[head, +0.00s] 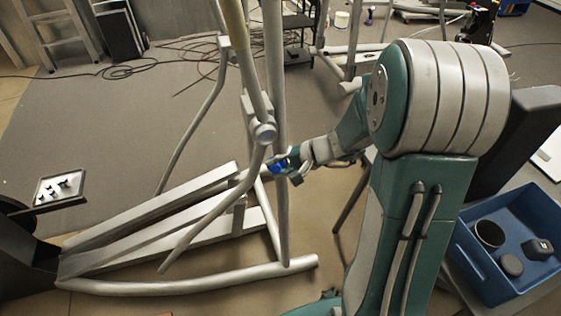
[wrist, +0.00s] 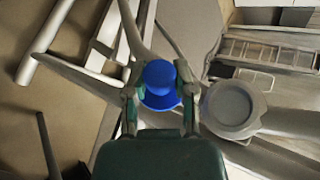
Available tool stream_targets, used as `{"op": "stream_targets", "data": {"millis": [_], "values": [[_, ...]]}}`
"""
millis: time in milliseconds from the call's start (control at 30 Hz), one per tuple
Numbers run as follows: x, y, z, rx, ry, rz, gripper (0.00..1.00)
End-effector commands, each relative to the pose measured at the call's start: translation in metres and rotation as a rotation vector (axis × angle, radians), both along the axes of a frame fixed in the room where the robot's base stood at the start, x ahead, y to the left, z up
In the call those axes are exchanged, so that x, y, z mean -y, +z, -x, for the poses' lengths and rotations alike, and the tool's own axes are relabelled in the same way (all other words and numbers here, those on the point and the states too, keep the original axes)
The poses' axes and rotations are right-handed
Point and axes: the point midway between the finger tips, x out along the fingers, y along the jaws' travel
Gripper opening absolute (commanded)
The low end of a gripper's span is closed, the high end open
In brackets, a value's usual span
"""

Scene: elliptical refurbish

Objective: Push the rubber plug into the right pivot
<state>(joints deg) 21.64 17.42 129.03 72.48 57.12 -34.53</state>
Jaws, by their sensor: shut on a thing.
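My gripper (head: 284,168) is shut on the blue rubber plug (head: 278,167), just to the right of the elliptical's upright. In the wrist view the plug (wrist: 160,76) is between the two fingertips (wrist: 159,100), its round head and wider flange showing. A round grey pivot hub (wrist: 232,106) faces the camera to the right of the fingers, apart from the plug. In the head view a round pivot (head: 264,132) sits on the upright, a little above and left of the plug. Whether these are the same pivot, I cannot tell for sure.
The elliptical's grey rails (head: 165,225) and curved foot tube (head: 190,284) spread below left. A small tray of black bolts (head: 41,202) is at far left. A blue bin (head: 470,249) holding dark round parts stands at lower right. Cables (head: 190,48) lie on the floor behind.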

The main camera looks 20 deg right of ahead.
Motion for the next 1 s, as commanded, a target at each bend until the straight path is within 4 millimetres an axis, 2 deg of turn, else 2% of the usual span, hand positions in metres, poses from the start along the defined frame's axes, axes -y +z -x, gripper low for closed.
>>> {"op": "stream_targets", "data": {"millis": [33,200,400,1000], "values": [[0.001,0.01,0.005,0.076,0.056,0.021,0.01],[0.001,0.036,0.021,0.287,0.23,0.052,0.01],[0.001,0.048,0.03,0.381,0.317,0.052,0.01],[0.0,0.048,-0.007,0.38,0.318,0.051,0.01]]}}
